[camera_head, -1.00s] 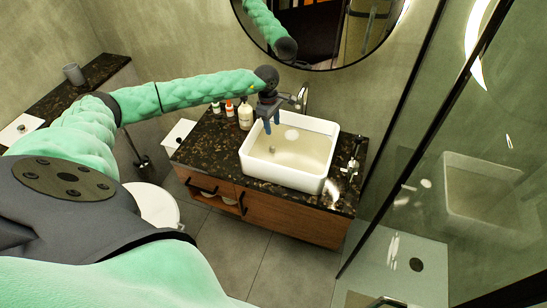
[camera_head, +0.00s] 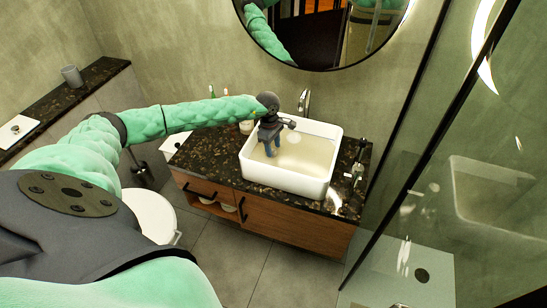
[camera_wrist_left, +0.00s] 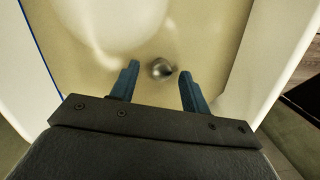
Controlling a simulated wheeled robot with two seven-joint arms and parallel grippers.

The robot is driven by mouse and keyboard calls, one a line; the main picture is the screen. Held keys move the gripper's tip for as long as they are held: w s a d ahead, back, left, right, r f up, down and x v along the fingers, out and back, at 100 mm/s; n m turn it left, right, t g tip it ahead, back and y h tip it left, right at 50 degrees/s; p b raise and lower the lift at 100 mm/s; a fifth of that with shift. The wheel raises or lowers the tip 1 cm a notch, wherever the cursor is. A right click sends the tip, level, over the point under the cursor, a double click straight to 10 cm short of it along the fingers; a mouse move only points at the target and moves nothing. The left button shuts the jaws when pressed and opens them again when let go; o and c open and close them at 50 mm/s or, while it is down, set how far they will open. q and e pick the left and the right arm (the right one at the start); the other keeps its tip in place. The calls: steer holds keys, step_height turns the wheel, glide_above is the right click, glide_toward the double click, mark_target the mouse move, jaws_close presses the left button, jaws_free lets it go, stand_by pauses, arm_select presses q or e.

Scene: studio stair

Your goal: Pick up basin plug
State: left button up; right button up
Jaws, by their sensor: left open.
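The basin plug (camera_wrist_left: 162,68) is a small shiny metal round piece on the basin floor in the left wrist view. It lies between and slightly beyond my open fingertips, apart from both. In the head view I cannot make it out; my gripper may hide it. My left gripper (camera_head: 271,147) is over the left part of the white rectangular basin (camera_head: 283,187), pointing down, with blue fingers apart and nothing between them. It also shows in the left wrist view (camera_wrist_left: 158,80). My right gripper is not in view.
The basin stands on a dark speckled counter (camera_head: 205,155) over a wooden cabinet. A faucet (camera_head: 304,102) rises behind it. A dark dispenser (camera_head: 358,160) stands at the right. A glass shower panel is further right, and a toilet (camera_head: 152,214) at the left.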

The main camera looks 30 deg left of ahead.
mark_target(273, 150)
arm_select(q)
steer(key=shift+s+d+f, duration=0.1)
steer(key=shift+d+f, duration=0.05)
steer(key=shift+f, duration=1.4)
jaws_close()
